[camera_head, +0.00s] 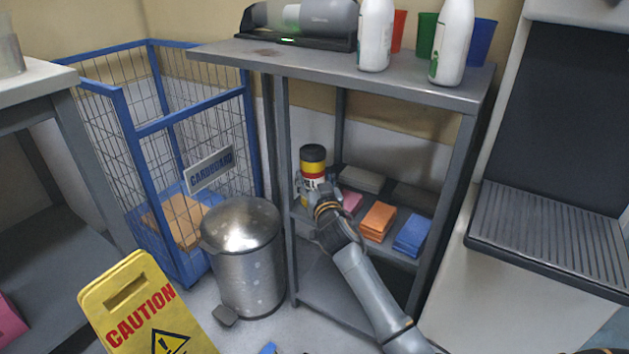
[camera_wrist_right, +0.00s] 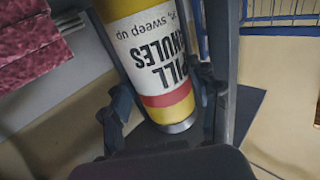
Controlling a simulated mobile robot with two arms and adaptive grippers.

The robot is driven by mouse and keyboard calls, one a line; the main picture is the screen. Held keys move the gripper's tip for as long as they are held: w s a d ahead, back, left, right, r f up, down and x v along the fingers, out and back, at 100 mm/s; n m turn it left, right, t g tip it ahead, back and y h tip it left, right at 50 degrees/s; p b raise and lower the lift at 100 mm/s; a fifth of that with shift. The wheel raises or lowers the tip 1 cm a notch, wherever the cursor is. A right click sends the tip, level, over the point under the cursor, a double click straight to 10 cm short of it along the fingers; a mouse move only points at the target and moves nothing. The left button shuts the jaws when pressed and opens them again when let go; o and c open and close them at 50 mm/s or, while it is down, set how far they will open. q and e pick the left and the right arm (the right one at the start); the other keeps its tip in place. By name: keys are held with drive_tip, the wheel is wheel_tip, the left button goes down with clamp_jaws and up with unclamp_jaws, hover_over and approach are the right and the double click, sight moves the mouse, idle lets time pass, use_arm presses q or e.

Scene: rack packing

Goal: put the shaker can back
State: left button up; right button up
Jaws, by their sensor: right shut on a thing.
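The shaker can (camera_head: 313,160) is yellow with a black lid, a red band and a white label. It is upright at the left end of the rack's middle shelf (camera_head: 372,243). My right gripper (camera_head: 317,192) is shut on it from the front, hiding part of its lower body. In the right wrist view the can (camera_wrist_right: 155,55) stands between the two fingers of my right gripper (camera_wrist_right: 160,103), with part of its spill granules label readable. I cannot tell if its base touches the shelf. My left gripper is not in view.
Orange (camera_head: 378,221) and blue (camera_head: 412,234) cloth stacks lie right of the can, with a pink stack (camera_head: 350,200) close beside my gripper. Rack posts flank the shelf. White bottles (camera_head: 375,35) stand on top. A metal bin (camera_head: 245,262) and caution sign (camera_head: 140,305) stand left.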

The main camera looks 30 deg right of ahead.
drive_tip(key=shift+r, duration=0.1)
drive_tip(key=shift+f, duration=0.2)
drive_tip(key=o, duration=1.2)
drive_tip(key=shift+o, duration=0.2)
